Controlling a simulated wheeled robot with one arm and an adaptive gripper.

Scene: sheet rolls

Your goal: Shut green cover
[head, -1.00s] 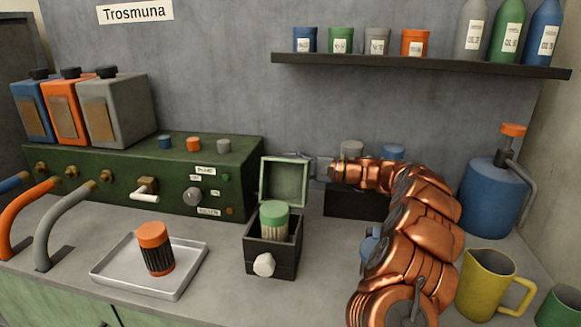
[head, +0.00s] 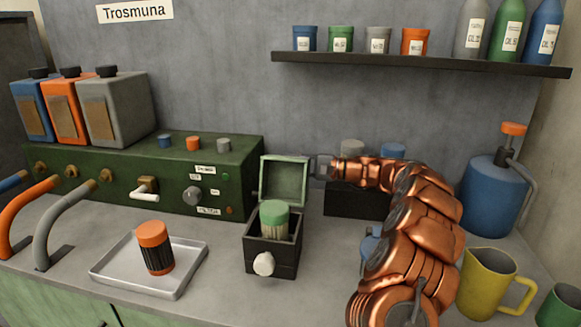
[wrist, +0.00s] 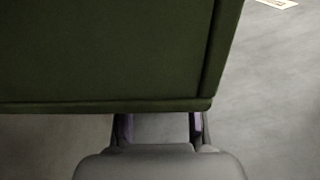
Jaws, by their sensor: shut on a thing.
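The green cover (head: 284,181) is a square framed lid standing open, roughly upright, at the back of a small black box (head: 270,262). A ribbed roll with a green cap (head: 274,219) stands in the box. My gripper (head: 317,167) is at the cover's right edge, shut on it; the fingertips are partly hidden. In the wrist view the cover (wrist: 105,50) fills the upper left, and its edge lies across my gripper's fingers (wrist: 158,127).
A white knob (head: 263,264) sticks out of the box front. A tray (head: 112,272) with an orange-capped roll (head: 154,247) is to the left. The green machine (head: 105,180) stands behind left. A yellow jug (head: 484,285) and blue canister (head: 490,195) are to the right.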

